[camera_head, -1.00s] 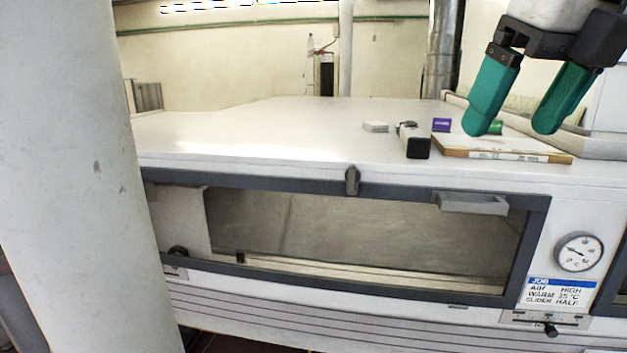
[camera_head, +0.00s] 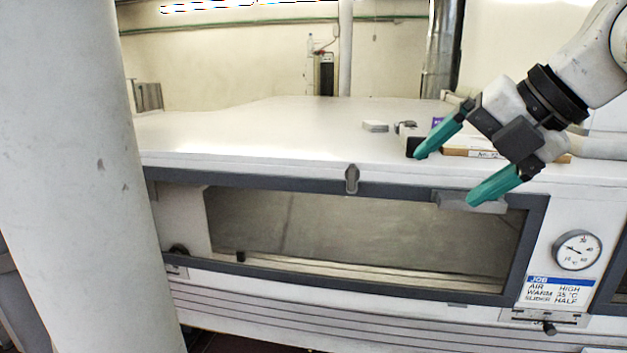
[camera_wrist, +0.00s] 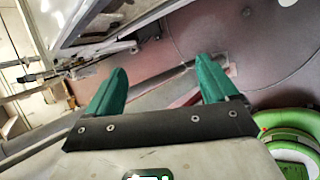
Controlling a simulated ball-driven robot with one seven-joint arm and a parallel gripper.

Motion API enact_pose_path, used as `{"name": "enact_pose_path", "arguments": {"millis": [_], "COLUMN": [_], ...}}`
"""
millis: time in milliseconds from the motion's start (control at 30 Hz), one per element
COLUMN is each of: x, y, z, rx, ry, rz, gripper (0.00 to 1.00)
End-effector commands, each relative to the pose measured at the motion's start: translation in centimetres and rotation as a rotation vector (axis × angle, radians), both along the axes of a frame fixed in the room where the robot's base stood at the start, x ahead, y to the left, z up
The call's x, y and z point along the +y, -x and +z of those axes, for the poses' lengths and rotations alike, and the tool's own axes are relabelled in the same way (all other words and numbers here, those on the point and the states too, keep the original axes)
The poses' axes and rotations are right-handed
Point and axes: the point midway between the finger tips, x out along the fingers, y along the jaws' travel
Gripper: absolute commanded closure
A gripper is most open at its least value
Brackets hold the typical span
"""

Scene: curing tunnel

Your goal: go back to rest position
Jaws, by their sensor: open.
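My gripper (camera_head: 445,178) is open, with its two green fingers spread apart and nothing between them. In the head view it is at the right, in front of the curing tunnel's top edge, and points down to the left. It covers part of the flat board on the tunnel top and part of the door handle. In the wrist view my gripper (camera_wrist: 157,85) also shows empty fingers, with the floor beyond them.
The white curing tunnel (camera_head: 250,135) fills the middle, with a windowed door (camera_head: 350,235), a dial (camera_head: 577,250) and a job label (camera_head: 556,292). A small white block (camera_head: 375,126) and a flat board (camera_head: 470,152) lie on top. A thick pale column (camera_head: 70,180) stands at the left.

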Motion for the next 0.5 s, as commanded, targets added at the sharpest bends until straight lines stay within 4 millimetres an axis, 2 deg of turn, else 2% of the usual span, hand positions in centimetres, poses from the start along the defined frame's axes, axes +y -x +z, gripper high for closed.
{"name": "enact_pose_path", "arguments": {"millis": [33, 267, 500], "x": [0.3, 0.7, 0.7], "y": [-0.5, -1.9, -1.5], "z": [-1.6, -8.6, -18.2], "rx": [0.03, 0.189, 0.415], "ry": [-0.076, -0.387, -0.653], "rz": [-0.048, -0.334, -0.678], "gripper": [0.14, 0.14, 0.14]}}
